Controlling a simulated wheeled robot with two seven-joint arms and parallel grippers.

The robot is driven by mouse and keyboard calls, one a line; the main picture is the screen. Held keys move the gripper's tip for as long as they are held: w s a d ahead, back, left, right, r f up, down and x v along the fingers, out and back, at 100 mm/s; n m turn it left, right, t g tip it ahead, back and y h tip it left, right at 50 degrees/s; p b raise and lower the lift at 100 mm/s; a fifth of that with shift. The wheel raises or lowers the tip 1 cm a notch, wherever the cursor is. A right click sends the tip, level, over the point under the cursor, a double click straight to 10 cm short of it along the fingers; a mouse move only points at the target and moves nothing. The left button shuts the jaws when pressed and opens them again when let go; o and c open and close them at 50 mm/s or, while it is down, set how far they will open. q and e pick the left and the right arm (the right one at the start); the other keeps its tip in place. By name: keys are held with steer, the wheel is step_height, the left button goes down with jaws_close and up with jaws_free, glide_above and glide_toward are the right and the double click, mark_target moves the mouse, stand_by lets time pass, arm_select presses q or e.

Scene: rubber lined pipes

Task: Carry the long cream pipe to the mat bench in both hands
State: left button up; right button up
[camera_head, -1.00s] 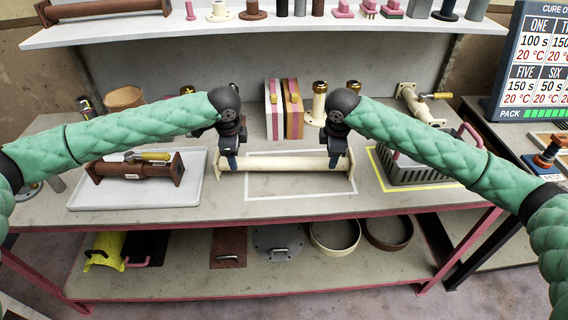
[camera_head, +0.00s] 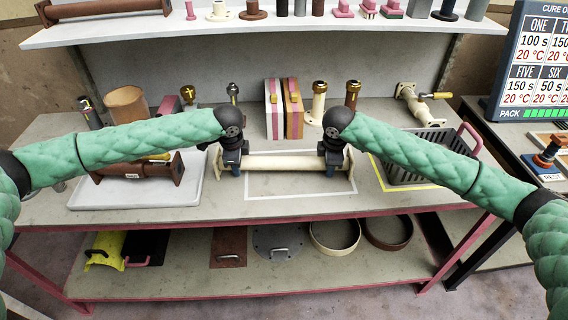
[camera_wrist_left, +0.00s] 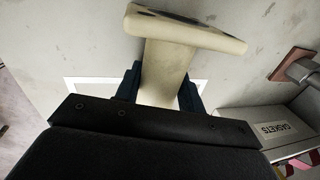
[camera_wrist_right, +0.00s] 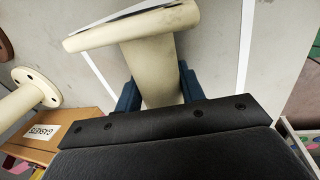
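The long cream pipe (camera_head: 285,162) lies level across the bench, at the back of a white outlined rectangle. Its flanged ends show in the left wrist view (camera_wrist_left: 186,28) and in the right wrist view (camera_wrist_right: 132,27). My left gripper (camera_head: 235,165) is shut on the pipe near its left end, with blue fingers against both sides. My right gripper (camera_head: 332,167) is shut on it near its right end in the same way. The fingertips are partly hidden by the pipe and wrists. I cannot tell which surface is the mat bench.
A white tray (camera_head: 100,197) with a brown pipe (camera_head: 135,172) is at left. A grey crate (camera_head: 410,180) stands at right inside a yellow outline. Gasket boxes (camera_head: 283,108) and upright pipes (camera_head: 318,102) stand behind. A second bench (camera_head: 510,190) is at far right.

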arm_select(q)
steer(key=c, duration=0.3)
arm_select(e)
steer(key=c, duration=0.4)
arm_select(q)
jaws_close()
arm_select(e)
jaws_close()
arm_select(q)
steer(key=shift+r, duration=0.25)
arm_select(e)
steer(key=shift+r, duration=0.25)
